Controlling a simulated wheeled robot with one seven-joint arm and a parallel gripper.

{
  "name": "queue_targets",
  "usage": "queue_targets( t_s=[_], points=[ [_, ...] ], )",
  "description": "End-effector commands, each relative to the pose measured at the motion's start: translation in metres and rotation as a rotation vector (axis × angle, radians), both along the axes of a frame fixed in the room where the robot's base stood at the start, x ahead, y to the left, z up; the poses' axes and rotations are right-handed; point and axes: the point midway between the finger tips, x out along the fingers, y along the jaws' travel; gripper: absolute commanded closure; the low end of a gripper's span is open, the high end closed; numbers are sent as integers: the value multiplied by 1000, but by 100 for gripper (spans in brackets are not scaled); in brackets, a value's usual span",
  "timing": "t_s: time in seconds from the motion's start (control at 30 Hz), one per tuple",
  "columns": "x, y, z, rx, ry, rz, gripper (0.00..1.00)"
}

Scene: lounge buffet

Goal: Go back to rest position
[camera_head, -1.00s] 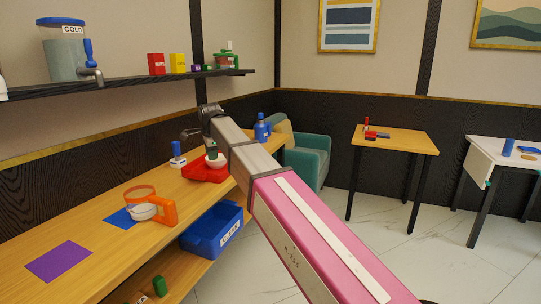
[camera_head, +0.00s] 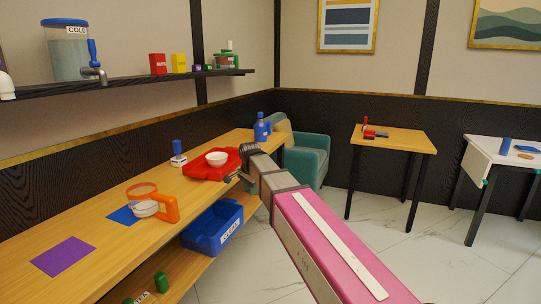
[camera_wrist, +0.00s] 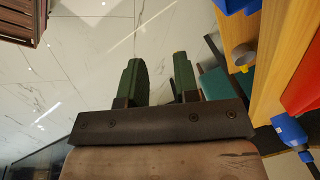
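My gripper (camera_wrist: 160,75) shows in the wrist view with its two green fingers apart and nothing between them, over the pale marble floor. In the head view, the end of my arm is beside the right edge of the red tray (camera_head: 198,173), at the counter's front edge; the fingers are hard to make out there. A white bowl (camera_head: 217,158) sits on the red tray. The wrist view shows part of the red tray (camera_wrist: 303,88) at the right edge, apart from my fingers.
The wooden counter (camera_head: 100,221) holds an orange-handled strainer (camera_head: 165,207), a purple mat (camera_head: 62,257) and blue bottles. A blue bin (camera_head: 212,232) stands on the lower shelf. A green armchair (camera_head: 310,160) and a wooden table (camera_head: 395,142) stand beyond. Marble floor is open on the right.

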Motion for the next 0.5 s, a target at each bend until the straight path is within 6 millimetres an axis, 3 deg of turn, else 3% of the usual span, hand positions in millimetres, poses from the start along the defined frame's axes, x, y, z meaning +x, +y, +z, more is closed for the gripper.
queue_targets(
  t_s=[0.03, 0.1, 0.27, 0.5],
  points=[
    [-12, -26, -23, -18, 14, 38, 71],
    [-23, -56, -49, -39, 30, 105, 71],
    [-52, -118, -103, -78, 66, 258, 71],
    [-113, -201, -173, -114, 123, 491, 71]
  ],
)
